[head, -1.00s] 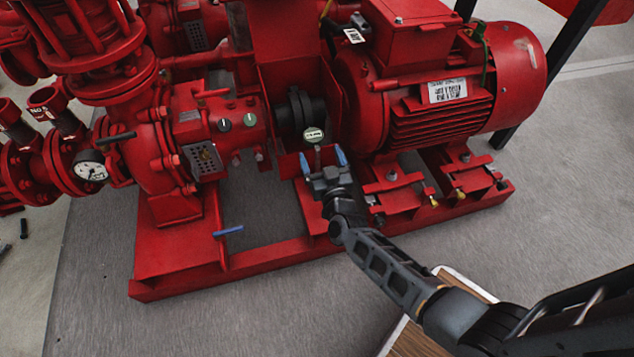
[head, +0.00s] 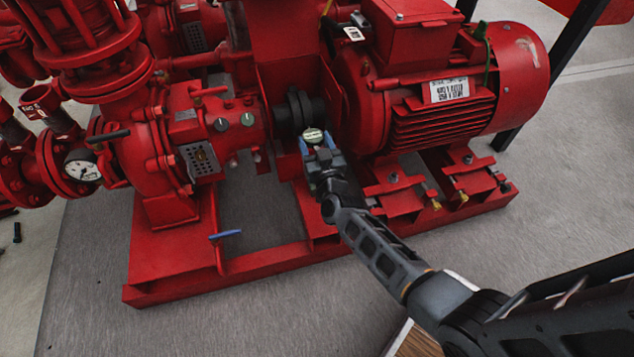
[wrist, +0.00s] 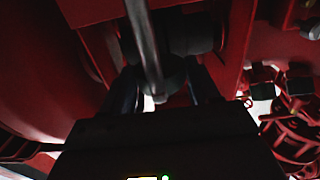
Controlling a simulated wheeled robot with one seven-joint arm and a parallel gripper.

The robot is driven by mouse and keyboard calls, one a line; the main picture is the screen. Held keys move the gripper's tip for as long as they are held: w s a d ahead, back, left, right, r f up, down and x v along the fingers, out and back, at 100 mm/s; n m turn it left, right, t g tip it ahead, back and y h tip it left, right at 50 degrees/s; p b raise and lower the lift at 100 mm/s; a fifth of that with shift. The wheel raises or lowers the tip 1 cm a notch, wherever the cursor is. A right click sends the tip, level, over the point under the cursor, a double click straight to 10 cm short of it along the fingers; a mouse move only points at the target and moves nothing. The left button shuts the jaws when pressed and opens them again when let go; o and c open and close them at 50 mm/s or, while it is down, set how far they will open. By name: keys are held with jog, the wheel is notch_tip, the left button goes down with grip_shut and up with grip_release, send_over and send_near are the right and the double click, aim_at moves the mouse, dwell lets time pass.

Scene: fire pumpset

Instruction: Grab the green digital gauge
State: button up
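The green digital gauge (head: 313,135) shows a small round, pale green-and-white face in front of the red pump frame, below the dark coupling. My gripper (head: 317,144) is at the gauge, with one blue-tipped finger on each side of it. In the wrist view, a grey rod, likely the gauge's stem (wrist: 148,45), runs down between the two dark fingers of my gripper (wrist: 162,85). The fingers are apart, and I see no clear grip. The lower part of the gauge is hidden behind my gripper in the head view.
The red motor (head: 440,95) stands close on the right. The red base frame (head: 260,262) runs below.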

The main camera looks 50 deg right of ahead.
grip_shut()
dwell(0.3)
jog(key=shift+r, duration=0.2)
